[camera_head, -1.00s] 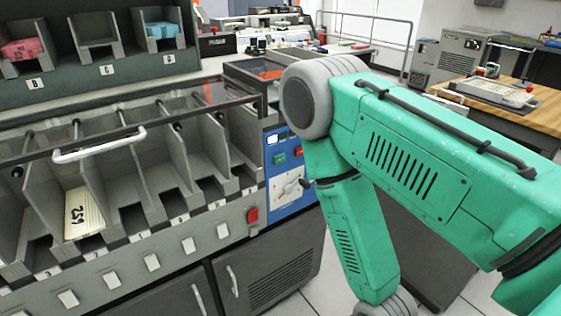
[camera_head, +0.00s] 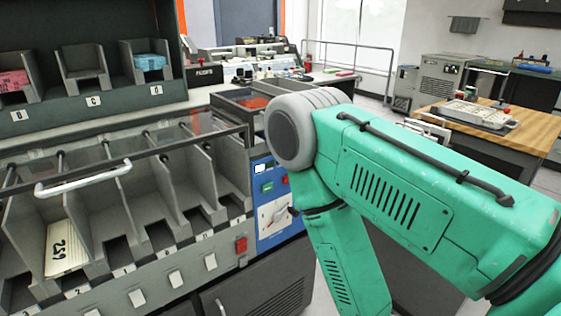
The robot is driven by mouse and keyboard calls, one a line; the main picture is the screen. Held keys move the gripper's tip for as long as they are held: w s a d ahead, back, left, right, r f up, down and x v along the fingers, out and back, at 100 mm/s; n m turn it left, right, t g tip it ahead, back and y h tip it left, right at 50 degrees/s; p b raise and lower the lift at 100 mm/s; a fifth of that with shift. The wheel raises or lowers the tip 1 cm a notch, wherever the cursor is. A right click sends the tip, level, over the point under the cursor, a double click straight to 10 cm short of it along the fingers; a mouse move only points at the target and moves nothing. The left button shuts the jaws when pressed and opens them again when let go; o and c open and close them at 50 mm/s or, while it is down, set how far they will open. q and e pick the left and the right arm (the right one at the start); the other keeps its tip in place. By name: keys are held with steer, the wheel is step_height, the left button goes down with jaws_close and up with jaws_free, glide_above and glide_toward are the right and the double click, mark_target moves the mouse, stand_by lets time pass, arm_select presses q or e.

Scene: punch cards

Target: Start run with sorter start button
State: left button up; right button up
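The card sorter (camera_head: 150,262) fills the left side, with a row of open pockets under a clear cover with a white handle. A blue control panel (camera_head: 277,226) sits at its right end. On the panel are a green button (camera_head: 267,187), a small red button (camera_head: 285,181) and a white dial plate (camera_head: 273,215). A larger red button (camera_head: 241,245) is on the grey front strip. A card deck marked 259 (camera_head: 64,247) lies in a left pocket. My green right arm covers the area right of the panel. Neither gripper is in view.
A shelf (camera_head: 90,100) at upper left holds pink cards (camera_head: 14,83) and blue cards (camera_head: 150,62) in bins. A wooden table (camera_head: 535,120) stands at the right, with a grey cabinet (camera_head: 427,83) behind it. Some floor is clear beyond my arm.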

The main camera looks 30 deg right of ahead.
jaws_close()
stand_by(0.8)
